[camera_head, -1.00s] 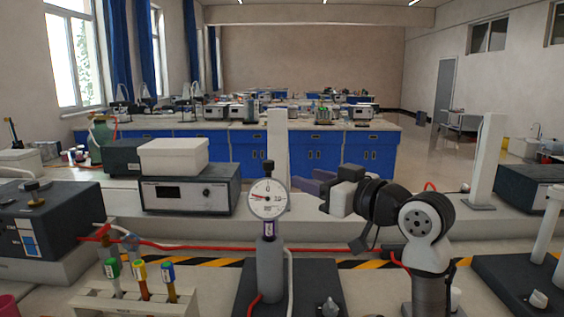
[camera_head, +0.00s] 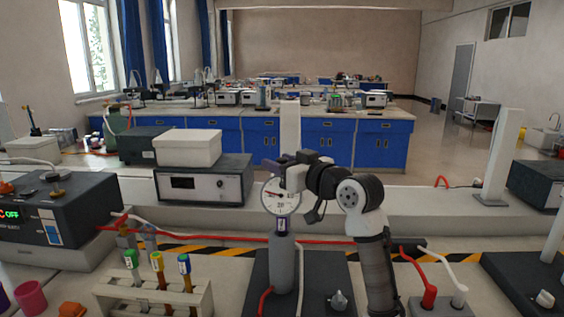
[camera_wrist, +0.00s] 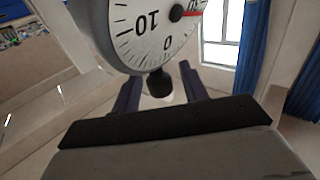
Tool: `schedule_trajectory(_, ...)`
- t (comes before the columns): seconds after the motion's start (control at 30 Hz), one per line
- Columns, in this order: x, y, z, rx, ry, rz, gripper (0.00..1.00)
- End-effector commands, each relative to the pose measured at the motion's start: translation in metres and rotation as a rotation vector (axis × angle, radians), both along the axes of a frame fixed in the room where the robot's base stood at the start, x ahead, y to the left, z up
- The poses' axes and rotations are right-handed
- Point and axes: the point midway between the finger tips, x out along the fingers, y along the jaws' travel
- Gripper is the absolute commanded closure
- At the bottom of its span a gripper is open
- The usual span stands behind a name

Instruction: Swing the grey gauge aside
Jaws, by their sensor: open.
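The grey gauge is a round white dial (camera_head: 281,196) on a grey post (camera_head: 283,262), upright on a dark base plate (camera_head: 258,270). My gripper (camera_head: 284,162) is open at the top of the dial, and it partly covers the dial's upper right. In the wrist view the dial (camera_wrist: 150,28) looms large and upside down. Its dark knob (camera_wrist: 160,84) lies between the two spread fingers of my gripper (camera_wrist: 160,88). The fingers show a gap on both sides of the knob. The knob is hidden in the head view.
A rack of capped tubes (camera_head: 156,298) stands left of the gauge. A black box with a display (camera_head: 55,222) is farther left. A grey instrument (camera_head: 204,182) sits behind on the raised ledge. Red cables (camera_head: 240,240) cross the bench. A white column (camera_head: 502,155) stands at right.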

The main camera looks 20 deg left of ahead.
Motion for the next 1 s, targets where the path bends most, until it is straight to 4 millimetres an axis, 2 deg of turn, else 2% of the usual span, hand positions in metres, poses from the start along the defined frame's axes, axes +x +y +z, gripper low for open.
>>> schedule_trajectory(0.07,0.000,0.000,0.000,0.000,0.000,0.000,0.56)
schedule_trajectory(0.4,0.000,0.000,0.000,0.000,0.000,0.000,0.99)
schedule_trajectory(0.77,-0.001,0.001,0.000,0.000,0.000,-0.015,1.00)
schedule_trajectory(1.0,-0.004,0.012,0.001,0.000,-0.002,-0.109,1.00)
